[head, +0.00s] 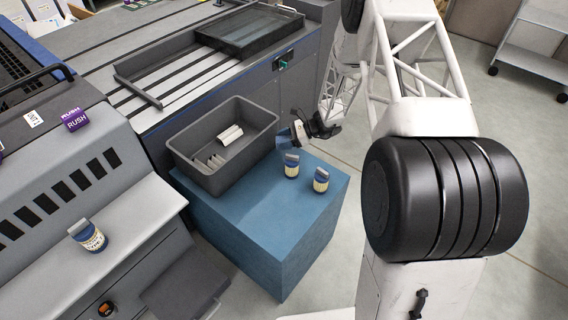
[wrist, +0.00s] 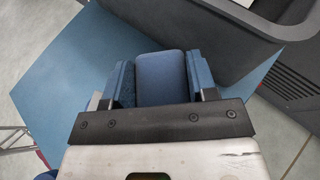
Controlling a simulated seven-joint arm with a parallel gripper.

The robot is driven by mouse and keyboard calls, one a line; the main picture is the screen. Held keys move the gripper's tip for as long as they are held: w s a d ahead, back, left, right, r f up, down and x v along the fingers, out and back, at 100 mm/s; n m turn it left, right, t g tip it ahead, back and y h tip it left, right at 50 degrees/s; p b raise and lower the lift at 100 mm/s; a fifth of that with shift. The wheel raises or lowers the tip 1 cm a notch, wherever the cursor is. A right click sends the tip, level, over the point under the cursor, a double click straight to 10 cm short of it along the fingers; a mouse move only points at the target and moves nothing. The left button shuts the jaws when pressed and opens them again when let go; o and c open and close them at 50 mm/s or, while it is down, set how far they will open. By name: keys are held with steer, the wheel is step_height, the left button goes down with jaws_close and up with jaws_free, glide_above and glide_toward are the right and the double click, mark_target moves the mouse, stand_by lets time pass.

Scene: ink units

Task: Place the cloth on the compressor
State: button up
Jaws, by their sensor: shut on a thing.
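My gripper (head: 298,131) is at the end of my arm, just right of the grey bin and above the back edge of the blue block. In the wrist view my gripper (wrist: 159,85) is shut on a smooth dark blue piece (wrist: 160,70), which looks like the folded cloth and sits between the two blue fingers. In the head view the blue piece can hardly be told from the fingers. I cannot tell for certain which thing is the compressor.
The blue block (head: 262,240) carries the grey bin (head: 215,180), with pale rolls inside, and two ink cans (head: 291,167) (head: 321,181). Another can (head: 88,237) stands on the grey machine (head: 50,190) at left. A dark tray (head: 250,32) lies on the long bench behind.

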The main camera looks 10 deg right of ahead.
steer(key=shift+f, duration=2.15)
steer(key=shift+f, duration=1.85)
steer(key=shift+f, duration=0.15)
steer(key=o, duration=0.6)
steer(key=shift+d+r, duration=0.2)
steer(key=shift+r, duration=0.05)
steer(key=v, duration=1.1)
steer(key=shift+d, duration=0.3)
